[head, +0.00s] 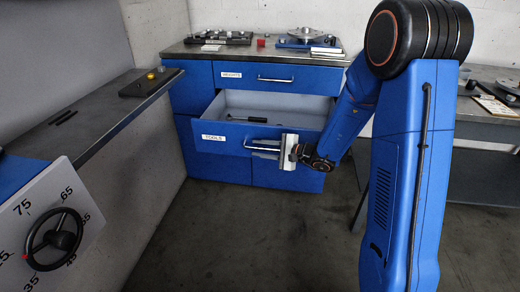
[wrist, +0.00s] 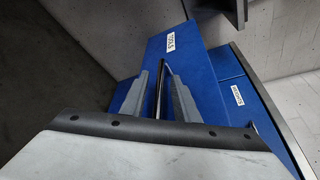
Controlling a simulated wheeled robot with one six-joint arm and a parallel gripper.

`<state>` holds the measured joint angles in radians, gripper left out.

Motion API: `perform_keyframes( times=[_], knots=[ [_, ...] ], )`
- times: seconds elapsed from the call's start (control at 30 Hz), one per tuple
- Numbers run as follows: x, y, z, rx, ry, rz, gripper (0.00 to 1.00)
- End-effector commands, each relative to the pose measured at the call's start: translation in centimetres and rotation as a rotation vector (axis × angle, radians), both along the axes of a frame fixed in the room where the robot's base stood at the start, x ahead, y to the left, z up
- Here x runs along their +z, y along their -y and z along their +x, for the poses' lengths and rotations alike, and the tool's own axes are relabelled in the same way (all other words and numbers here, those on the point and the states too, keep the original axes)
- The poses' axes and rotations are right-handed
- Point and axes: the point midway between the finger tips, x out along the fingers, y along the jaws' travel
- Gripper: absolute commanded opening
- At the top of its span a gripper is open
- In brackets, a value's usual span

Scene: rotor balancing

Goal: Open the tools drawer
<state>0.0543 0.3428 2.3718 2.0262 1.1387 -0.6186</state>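The tools drawer (head: 215,138), blue with a white TOOLS label, stands pulled out from the blue cabinet; its grey inside shows. A dark tool with a rod lies in it. The drawer front also shows in the wrist view (wrist: 195,65). My gripper (head: 264,149) is at the drawer's bar handle (head: 250,147). In the wrist view, the two grey fingers of my gripper (wrist: 167,92) stand on either side of the dark handle bar (wrist: 159,88), with narrow gaps showing beside it. The fingers appear open around the bar.
The cabinet top carries a blue stand with a rotor (head: 306,37) and a dark tray (head: 222,37). A panel with a black handwheel (head: 55,240) is at left. A grey bench (head: 485,150) is at right. The floor (head: 240,235) in front is clear.

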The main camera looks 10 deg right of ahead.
Motion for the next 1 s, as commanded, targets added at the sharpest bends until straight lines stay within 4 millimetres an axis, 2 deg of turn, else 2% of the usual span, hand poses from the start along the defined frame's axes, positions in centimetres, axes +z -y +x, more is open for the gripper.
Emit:
perform_keyframes(
  times=[0.27,1.0],
  knots=[
    [0.4,1.1,-0.7,-0.002,0.002,0.0,0.28],
    [2.9,10.6,-7.7,-0.004,0.0,0.001,0.28]
  ],
)
